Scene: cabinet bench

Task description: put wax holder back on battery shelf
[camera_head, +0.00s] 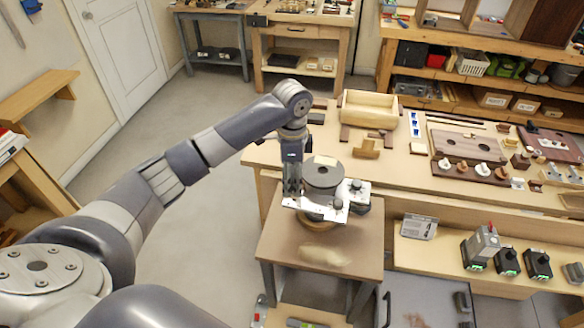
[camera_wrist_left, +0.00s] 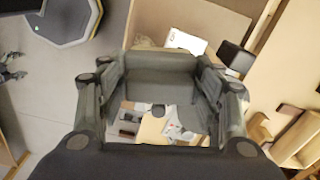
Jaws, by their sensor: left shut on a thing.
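My left gripper (camera_head: 322,212) is over the small side table (camera_head: 280,243), pointing down. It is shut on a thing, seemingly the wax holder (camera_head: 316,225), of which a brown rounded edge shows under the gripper. Most of it is hidden by the gripper body. In the left wrist view the gripper's fingers (camera_wrist_left: 160,90) stand around a grey boxy shape, whose outline I cannot separate clearly from the fingers. The likely battery shelf (camera_head: 440,257) is the low wooden shelf at right, with several dark chargers (camera_head: 505,262) showing green lights. My right gripper is not in view.
A pale, blurred thing (camera_head: 325,256) lies on the side table. The long workbench (camera_head: 400,185) behind carries an open wooden box (camera_head: 369,110), wooden blocks and boards with knobs. The floor at left is clear.

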